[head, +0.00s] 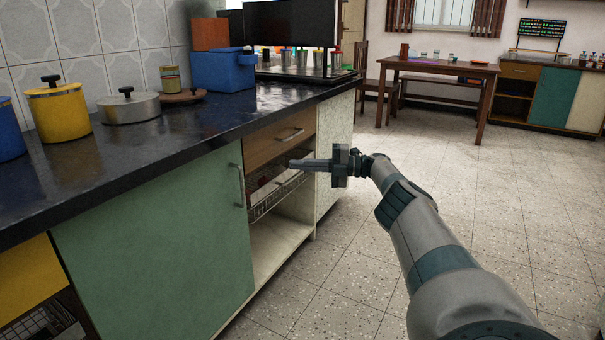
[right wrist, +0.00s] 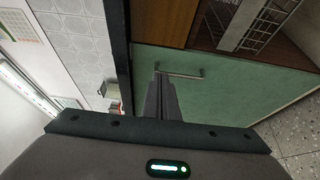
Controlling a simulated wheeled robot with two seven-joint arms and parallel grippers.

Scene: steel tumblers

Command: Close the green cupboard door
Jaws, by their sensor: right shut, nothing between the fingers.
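The green cupboard door (head: 155,240) is under the dark counter at the left of the head view. Its upright metal handle (head: 240,185) is near its right edge. I cannot tell whether the door is flush or slightly ajar. My right gripper (head: 292,163) is shut and empty, to the right of the handle, in front of the drawer and open shelf in that view. In the right wrist view its fingers (right wrist: 159,80) point towards the green door (right wrist: 220,100), and their tips overlap the left end of the handle (right wrist: 185,76). Contact cannot be told. My left gripper is not in view.
A wooden drawer (head: 280,138) and a wire rack (head: 275,190) above an open shelf are right of the green door. Pots, a blue box (head: 222,70) and other items stand on the counter (head: 190,125). The tiled floor (head: 345,280) is clear. A table (head: 440,68) stands farther back.

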